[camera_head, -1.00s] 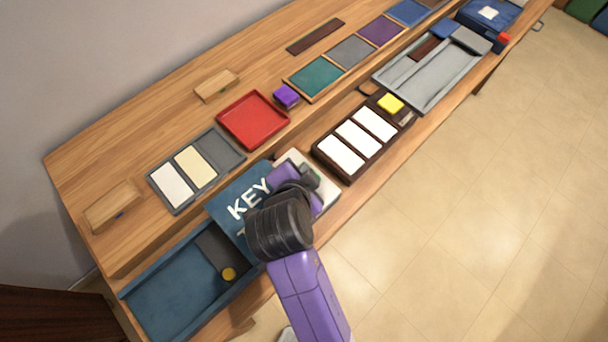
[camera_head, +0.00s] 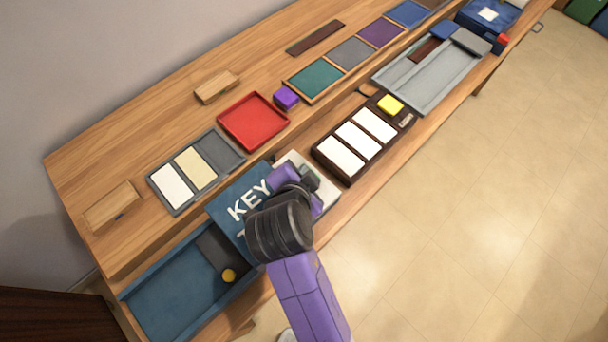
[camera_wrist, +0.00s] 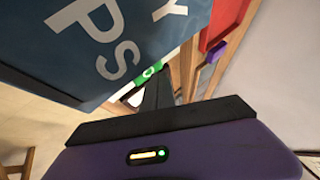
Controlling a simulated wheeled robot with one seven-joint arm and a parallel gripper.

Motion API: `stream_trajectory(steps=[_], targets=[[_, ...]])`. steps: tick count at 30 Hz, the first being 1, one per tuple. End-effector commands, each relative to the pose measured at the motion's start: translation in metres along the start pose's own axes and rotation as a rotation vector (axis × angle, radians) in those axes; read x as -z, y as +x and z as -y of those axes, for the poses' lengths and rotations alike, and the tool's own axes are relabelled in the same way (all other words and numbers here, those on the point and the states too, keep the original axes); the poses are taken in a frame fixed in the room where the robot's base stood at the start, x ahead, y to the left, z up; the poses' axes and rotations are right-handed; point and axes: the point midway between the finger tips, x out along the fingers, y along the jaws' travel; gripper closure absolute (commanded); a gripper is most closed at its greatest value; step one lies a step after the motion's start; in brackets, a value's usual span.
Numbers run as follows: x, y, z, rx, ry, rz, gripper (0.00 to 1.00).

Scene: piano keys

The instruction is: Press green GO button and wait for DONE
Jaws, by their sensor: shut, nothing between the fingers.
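A green button (camera_wrist: 150,71) with a white mark shows in the wrist view, small, just beyond my fingertips and beside the lower edge of a blue sign (camera_wrist: 130,45). The sign covers part of the view around it. My gripper (camera_wrist: 153,88) is shut and empty, pointing toward the green button; I cannot tell whether they touch. In the head view my gripper and arm are over a pale panel (camera_head: 329,190) next to the blue KEY sign (camera_head: 236,198), and they hide most of that panel. No DONE sign is readable.
A dark tray with several white keys (camera_head: 341,153) and a yellow block (camera_head: 390,104) lies right of the pale panel. A blue bin (camera_head: 170,300) is at lower left. A red tray (camera_head: 253,120) and a purple block (camera_head: 286,97) sit behind. The floor to the right is clear.

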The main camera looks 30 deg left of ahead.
Motion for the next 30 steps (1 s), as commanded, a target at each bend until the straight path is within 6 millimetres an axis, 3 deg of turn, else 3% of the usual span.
stream_trajectory(steps=[30], targets=[[-0.004,0.0057,-0.0045,-0.001,0.0,0.0,1.0]])
